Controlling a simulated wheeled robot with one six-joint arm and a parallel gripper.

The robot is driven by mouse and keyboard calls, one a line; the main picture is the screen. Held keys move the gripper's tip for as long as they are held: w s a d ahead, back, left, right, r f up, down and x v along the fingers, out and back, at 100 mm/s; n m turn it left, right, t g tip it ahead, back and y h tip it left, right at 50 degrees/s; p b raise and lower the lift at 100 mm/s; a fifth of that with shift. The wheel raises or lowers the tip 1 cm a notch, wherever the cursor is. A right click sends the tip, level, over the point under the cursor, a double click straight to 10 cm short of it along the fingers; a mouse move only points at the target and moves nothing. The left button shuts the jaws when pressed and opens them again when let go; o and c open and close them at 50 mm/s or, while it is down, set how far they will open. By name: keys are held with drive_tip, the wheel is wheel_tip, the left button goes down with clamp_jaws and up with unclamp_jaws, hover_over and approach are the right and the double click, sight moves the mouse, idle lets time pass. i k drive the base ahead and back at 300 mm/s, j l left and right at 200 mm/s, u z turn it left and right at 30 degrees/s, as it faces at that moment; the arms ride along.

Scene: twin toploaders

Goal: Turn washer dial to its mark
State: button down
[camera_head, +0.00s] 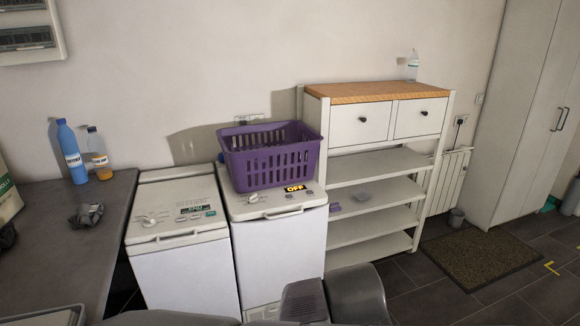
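Two white top-loading machines stand side by side; I cannot tell which is the washer. The left machine (183,277) has a round white dial (149,221) at its front left and a dark display with green lettering (191,210). The right machine (280,250) has a similar dial (253,198) and an orange "OFF" display (294,188). Both lids look closed. The dial marks are too small to read. My gripper is not in view; dark grey parts at the bottom centre look like my own arm.
A purple basket (270,157) sits on the right machine, behind its dial. A dark counter (62,225) with a blue bottle (71,152), an orange bottle (99,155) and a grey cloth (87,215) adjoins on the left. A white shelf unit (374,197) stands at right.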

sight(147, 222)
drive_tip(key=u, duration=1.3)
drive_tip(key=i+l+u, duration=0.2)
drive_tip(key=i, duration=0.3)
drive_tip(key=i+u, duration=0.2)
drive_tip(key=i, duration=0.35)
drive_tip(key=i+l+u, duration=0.2)
drive_tip(key=i, duration=0.3)
drive_tip(key=l, duration=0.1)
